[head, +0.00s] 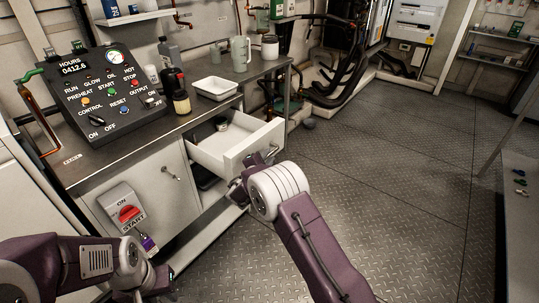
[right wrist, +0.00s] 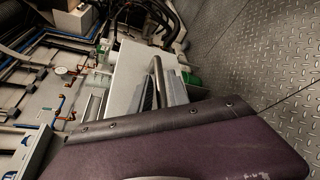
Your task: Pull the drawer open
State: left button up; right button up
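The white drawer (head: 232,160) under the metal worktop stands well out of the cabinet, its inside showing and a small dark item at its back. A bar handle (head: 266,156) is on its front; drawer front (right wrist: 137,78) and handle also show in the right wrist view. My right gripper (head: 238,188) is low beside the drawer front, mostly hidden behind my own wrist; it looks apart from the handle, and its fingers cannot be made out. My left gripper (head: 148,280) is at the lower left, away from the drawer, its fingers unclear.
A control panel (head: 108,92), a white tray (head: 216,88), bottles and a jug (head: 240,54) stand on the worktop (head: 85,170). A red switch (head: 129,213) is on the cabinet front. The tread-plate floor (head: 400,170) to the right is clear.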

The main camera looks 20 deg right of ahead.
jog(key=v, duration=0.7)
jog(key=shift+d, duration=0.15)
